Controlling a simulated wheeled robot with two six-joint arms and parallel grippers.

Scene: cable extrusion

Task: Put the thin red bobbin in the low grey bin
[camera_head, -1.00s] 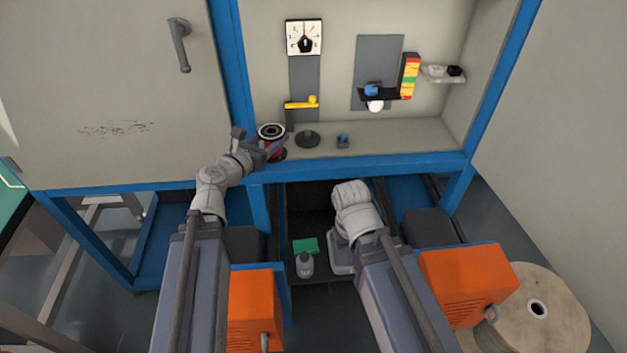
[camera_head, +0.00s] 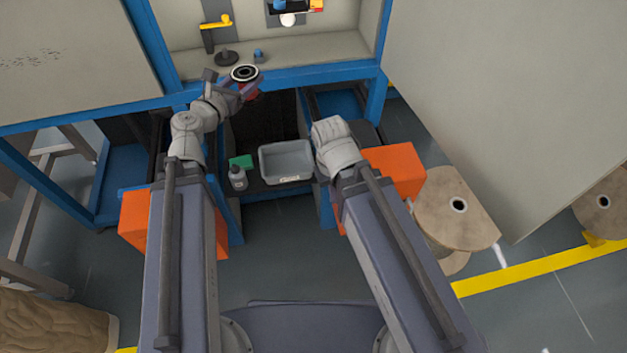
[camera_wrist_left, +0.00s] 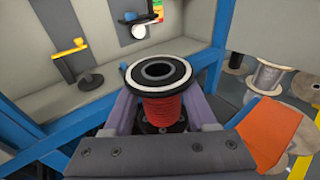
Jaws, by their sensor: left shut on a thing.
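The thin red bobbin (camera_wrist_left: 162,108) has black end discs with a white ring on top and red winding between them. My left gripper (camera_head: 244,88) is shut on it and holds it upright in front of the machine's shelf edge. In the head view the bobbin's top (camera_head: 244,72) shows above the fingers. In the left wrist view the fingers of my left gripper (camera_wrist_left: 162,122) flank the red winding. The low grey bin (camera_head: 287,162) stands on a low dark shelf, below and to the right of the bobbin, and looks empty. My right gripper is hidden beyond its wrist, right of the bin.
A grey bottle (camera_head: 237,177) and a green block (camera_head: 241,161) stand left of the bin. The machine shelf (camera_head: 310,52) bears a dark spindle (camera_head: 227,58) and a small blue knob (camera_head: 258,55). Blue frame beams surround the opening. Large wooden spools (camera_head: 455,215) stand at right.

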